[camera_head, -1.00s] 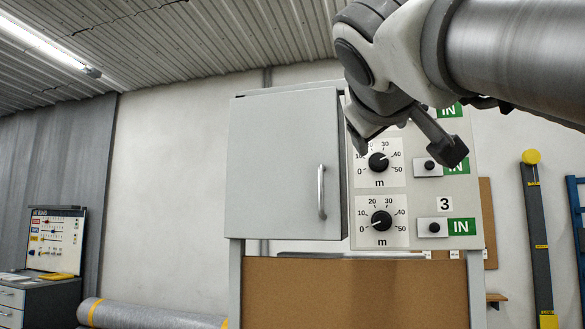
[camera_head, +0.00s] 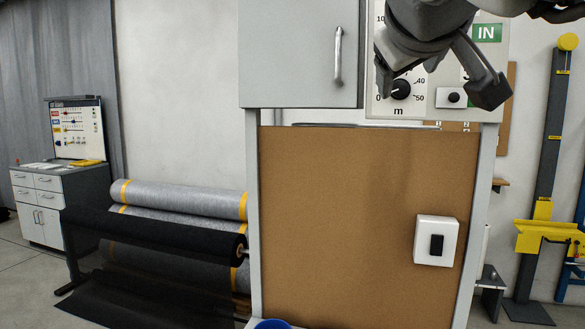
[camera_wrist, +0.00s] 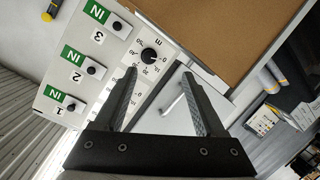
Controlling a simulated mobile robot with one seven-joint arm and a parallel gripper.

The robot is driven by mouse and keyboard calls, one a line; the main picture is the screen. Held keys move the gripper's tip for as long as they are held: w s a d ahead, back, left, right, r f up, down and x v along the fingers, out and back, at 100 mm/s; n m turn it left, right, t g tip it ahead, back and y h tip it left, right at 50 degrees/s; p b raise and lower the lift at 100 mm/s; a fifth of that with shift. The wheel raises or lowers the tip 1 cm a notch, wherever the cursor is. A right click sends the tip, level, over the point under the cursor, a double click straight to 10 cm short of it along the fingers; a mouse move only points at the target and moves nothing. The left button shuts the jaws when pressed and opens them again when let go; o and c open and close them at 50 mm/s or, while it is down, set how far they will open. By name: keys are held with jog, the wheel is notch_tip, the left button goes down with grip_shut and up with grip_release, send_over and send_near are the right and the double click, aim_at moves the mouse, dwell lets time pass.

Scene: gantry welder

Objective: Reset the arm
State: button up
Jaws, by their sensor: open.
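My gripper (camera_head: 437,88) hangs at the top right of the head view, in front of the control panel (camera_head: 490,85). Its two dark fingers are spread apart with nothing between them. In the wrist view the open fingers (camera_wrist: 160,74) point toward the panel's dial (camera_wrist: 149,56) and a bar handle (camera_wrist: 172,104). Most of my arm is cut off by the top edge of the head view. The gripper hides part of the panel; a lower dial (camera_head: 400,90) shows just beside the left finger.
A grey cabinet door (camera_head: 295,60) with a vertical handle (camera_head: 338,55) is left of my gripper. A brown board (camera_head: 340,210) with a white switch box (camera_head: 436,241) stands below. Fabric rolls (camera_head: 185,198) and a drawer cabinet (camera_head: 45,205) are at left; a yellow-topped post (camera_head: 552,150) is at right.

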jog(key=s+f+m+g+y, duration=0.1)
jog(key=s+f+g, duration=0.2)
jog(key=f, duration=1)
jog(key=s+f+m+g+y, duration=0.1)
jog(key=s+f+g, duration=0.2)
jog(key=f, duration=1)
jog(key=s+a+f+m+g+y, duration=0.1)
jog(key=s+f+g+y, duration=0.1)
jog(key=s+f, duration=0.6)
notch_tip(320, 180, down, 6)
jog(key=shift+f+g, duration=0.1)
jog(key=shift+g, duration=0.4)
